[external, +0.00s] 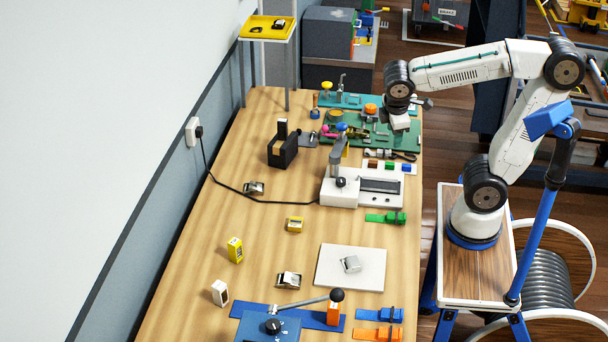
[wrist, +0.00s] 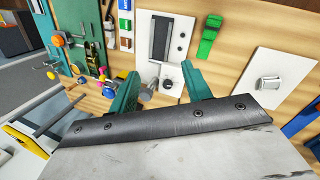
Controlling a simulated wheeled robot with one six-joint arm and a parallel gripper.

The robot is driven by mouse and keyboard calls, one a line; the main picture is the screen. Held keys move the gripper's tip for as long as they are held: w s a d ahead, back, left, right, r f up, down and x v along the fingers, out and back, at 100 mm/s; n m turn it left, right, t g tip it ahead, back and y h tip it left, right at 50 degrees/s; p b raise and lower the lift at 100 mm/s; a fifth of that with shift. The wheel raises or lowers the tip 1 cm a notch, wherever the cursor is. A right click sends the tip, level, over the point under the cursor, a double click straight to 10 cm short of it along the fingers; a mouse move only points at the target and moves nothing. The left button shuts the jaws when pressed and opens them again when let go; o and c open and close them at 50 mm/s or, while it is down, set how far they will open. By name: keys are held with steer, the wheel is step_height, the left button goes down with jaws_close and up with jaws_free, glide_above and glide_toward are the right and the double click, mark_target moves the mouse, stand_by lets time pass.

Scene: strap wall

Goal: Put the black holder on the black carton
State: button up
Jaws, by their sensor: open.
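The black carton (external: 281,153) stands on the wooden table, left of the green board, with a brown band on its side. A narrow black upright piece (external: 282,129) shows at its top; I cannot tell whether this is the black holder or part of the carton. I cannot single out the black holder for sure elsewhere. My gripper (external: 400,132) is above the right edge of the table, over the green board, away from the carton. In the wrist view its teal fingers (wrist: 160,74) are apart, with no object held between them. The carton does not show in the wrist view.
A white press device (external: 342,190) with an upright lever stands near the table's middle. A green board (external: 372,130) with fittings lies behind it. A black cable (external: 245,190) crosses the table to the wall. A white plate (external: 350,268) and several small buckles lie at the front.

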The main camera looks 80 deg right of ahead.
steer(key=s+a+f+m+t+y, duration=0.1)
steer(key=s+a+f+m+y, duration=0.2)
steer(key=s, duration=0.6)
steer(key=shift+a+m+t, duration=0.3)
steer(key=shift+a+m, duration=0.2)
steer(key=shift+a, duration=0.7)
steer(key=shift+s, duration=0.1)
